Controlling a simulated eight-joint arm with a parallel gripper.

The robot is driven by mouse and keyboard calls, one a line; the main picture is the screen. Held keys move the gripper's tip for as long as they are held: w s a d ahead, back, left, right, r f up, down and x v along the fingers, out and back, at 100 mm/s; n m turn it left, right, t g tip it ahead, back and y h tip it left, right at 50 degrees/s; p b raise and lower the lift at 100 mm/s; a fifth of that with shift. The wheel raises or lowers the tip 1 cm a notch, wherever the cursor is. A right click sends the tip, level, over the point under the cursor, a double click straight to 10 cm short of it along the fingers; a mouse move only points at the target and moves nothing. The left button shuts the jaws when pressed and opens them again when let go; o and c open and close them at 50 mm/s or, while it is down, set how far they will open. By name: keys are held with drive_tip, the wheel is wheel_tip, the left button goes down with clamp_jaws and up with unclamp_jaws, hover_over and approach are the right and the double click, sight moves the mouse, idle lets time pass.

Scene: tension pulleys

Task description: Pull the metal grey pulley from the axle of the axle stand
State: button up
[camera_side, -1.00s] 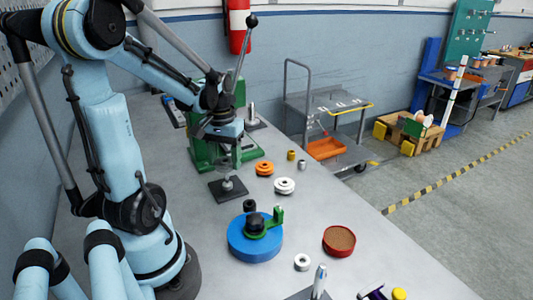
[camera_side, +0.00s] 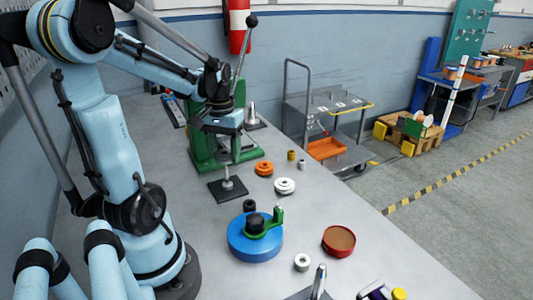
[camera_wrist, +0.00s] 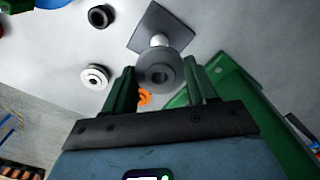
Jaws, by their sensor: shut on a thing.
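The metal grey pulley (camera_wrist: 160,68) is between the fingers of my gripper (camera_wrist: 163,75) in the wrist view. Its dark centre hole faces the camera, with no axle tip seen in it. The axle stand has a dark square base (camera_side: 228,190) on the bench and a short upright axle (camera_side: 228,176) in the side view. In the wrist view the base (camera_wrist: 160,22) and part of the pale axle (camera_wrist: 159,41) show past the pulley. My gripper (camera_side: 226,150) is shut on the pulley above the stand. The exact gap between pulley and axle is hard to tell.
A green press (camera_side: 200,152) stands close behind the gripper. An orange pulley (camera_side: 264,168), a white pulley (camera_side: 284,186) and a black ring (camera_side: 249,205) lie to the right and front. A blue disc with a green arm (camera_side: 255,245) and a red round container (camera_side: 339,241) are nearer.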

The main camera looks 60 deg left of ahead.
drive_tip(key=shift+r, duration=0.2)
drive_tip(key=shift+r, duration=2.05)
drive_tip(key=shift+w+d, duration=0.1)
